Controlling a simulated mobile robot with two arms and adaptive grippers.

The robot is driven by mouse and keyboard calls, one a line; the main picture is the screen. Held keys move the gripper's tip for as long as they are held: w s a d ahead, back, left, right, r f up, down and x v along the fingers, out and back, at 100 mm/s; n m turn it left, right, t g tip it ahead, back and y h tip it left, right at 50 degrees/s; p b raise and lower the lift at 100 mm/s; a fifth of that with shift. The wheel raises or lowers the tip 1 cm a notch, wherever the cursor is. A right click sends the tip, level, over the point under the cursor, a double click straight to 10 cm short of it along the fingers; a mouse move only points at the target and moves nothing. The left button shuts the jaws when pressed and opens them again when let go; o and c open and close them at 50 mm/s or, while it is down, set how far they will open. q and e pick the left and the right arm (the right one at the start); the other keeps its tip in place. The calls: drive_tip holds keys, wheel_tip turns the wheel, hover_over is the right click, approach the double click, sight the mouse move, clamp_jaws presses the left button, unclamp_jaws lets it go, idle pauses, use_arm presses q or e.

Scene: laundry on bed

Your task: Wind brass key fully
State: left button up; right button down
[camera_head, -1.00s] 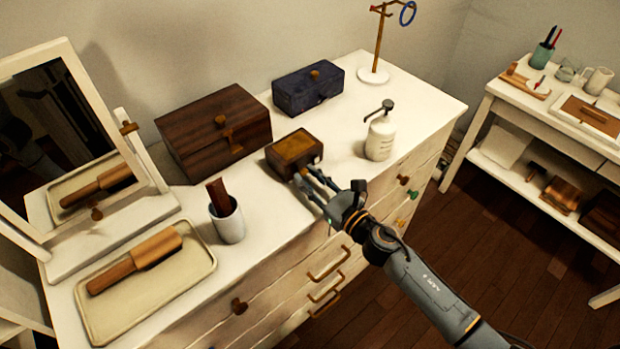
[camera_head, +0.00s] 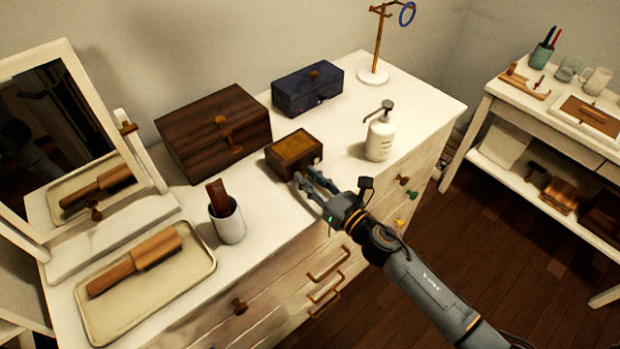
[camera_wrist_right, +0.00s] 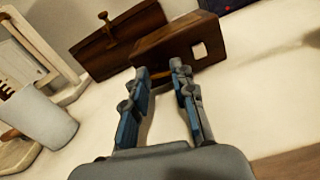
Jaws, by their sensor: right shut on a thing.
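The small wooden box (camera_head: 294,152) with a lighter brown top sits near the front edge of the dresser. In the right wrist view the box (camera_wrist_right: 178,45) is tilted in the picture and shows a pale square on its face. My right gripper (camera_head: 304,180) is at the box's front side, and its fingertips (camera_wrist_right: 160,70) are close against it. It is shut on the brass key, of which only a brass-coloured sliver (camera_wrist_right: 161,78) shows between the fingertips. The key is hidden in the head view. My left gripper is not in view.
A white pump bottle (camera_head: 380,138) stands right of the box, and a cup (camera_head: 228,222) with a brown handle in it stands left. A larger wooden box (camera_head: 190,143) and a dark blue box (camera_head: 300,97) are behind.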

drive_tip(key=c, duration=1.1)
unclamp_jaws()
drive_tip(key=v, duration=1.2)
